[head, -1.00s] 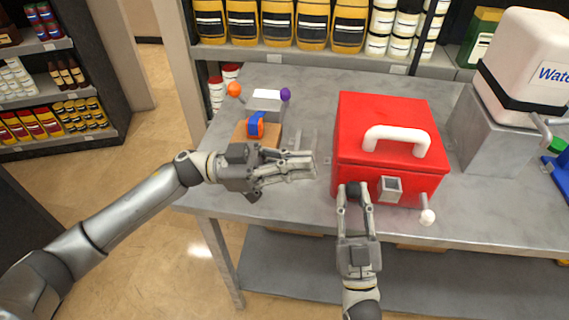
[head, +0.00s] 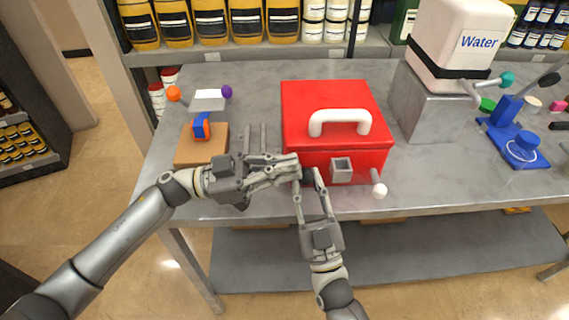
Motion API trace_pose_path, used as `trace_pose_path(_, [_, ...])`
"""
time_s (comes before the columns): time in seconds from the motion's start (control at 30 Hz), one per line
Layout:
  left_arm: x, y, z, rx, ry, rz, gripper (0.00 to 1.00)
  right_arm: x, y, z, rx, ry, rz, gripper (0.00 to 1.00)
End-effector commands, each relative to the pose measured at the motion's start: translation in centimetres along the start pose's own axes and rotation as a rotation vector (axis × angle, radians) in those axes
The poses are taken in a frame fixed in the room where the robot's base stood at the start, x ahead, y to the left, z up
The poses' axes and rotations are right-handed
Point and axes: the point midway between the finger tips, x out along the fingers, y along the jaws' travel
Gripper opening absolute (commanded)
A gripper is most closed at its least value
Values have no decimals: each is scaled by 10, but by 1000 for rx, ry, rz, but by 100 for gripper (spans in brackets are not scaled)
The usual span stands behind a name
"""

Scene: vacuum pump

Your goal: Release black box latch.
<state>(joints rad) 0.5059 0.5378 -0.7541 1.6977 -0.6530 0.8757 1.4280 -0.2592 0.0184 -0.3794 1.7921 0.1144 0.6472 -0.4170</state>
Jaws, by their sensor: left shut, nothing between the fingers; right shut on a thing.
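A red box (head: 330,103) with a white handle on its lid stands on the grey table; no black box shows. Its front has a square metal bracket (head: 342,171) and, to the right, a lever with a white knob (head: 380,191). My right gripper (head: 307,180) is shut on a small dark part (head: 308,175) at the front left of the box, mostly hidden by the fingers. My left gripper (head: 296,167) is shut and empty, its tips close beside the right fingertips at the box's left front; I cannot tell whether they touch.
A wooden block (head: 190,153) with an orange and blue clamp is at the left. A water tank (head: 447,45) on a metal stand (head: 424,110) and a blue device (head: 515,140) are at the right. Bare table (head: 290,205) shows in front of the box.

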Motion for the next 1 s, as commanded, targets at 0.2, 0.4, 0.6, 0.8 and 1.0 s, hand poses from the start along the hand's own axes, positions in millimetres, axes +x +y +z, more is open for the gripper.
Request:
trace_pose_path(0.2, [1, 4, 9, -3, -3, 1, 0, 0, 0, 0, 0, 1, 0, 0])
trace_pose_path(0.4, [1, 5, 12, -5, -7, 1, 0, 0, -1, -1, 0, 2, -1, 31])
trace_pose_path(0.6, [1, 4, 11, -4, -6, -1, 0, 1, -1, -2, 1, 5, -1, 45])
trace_pose_path(0.8, [0, 3, 10, -3, -5, -2, 0, 1, -1, -2, 1, 6, 0, 45])
trace_pose_path(1.0, [2, 2, 3, -2, -4, -3, 0, 2, 0, -4, 4, -8, 0, 45])
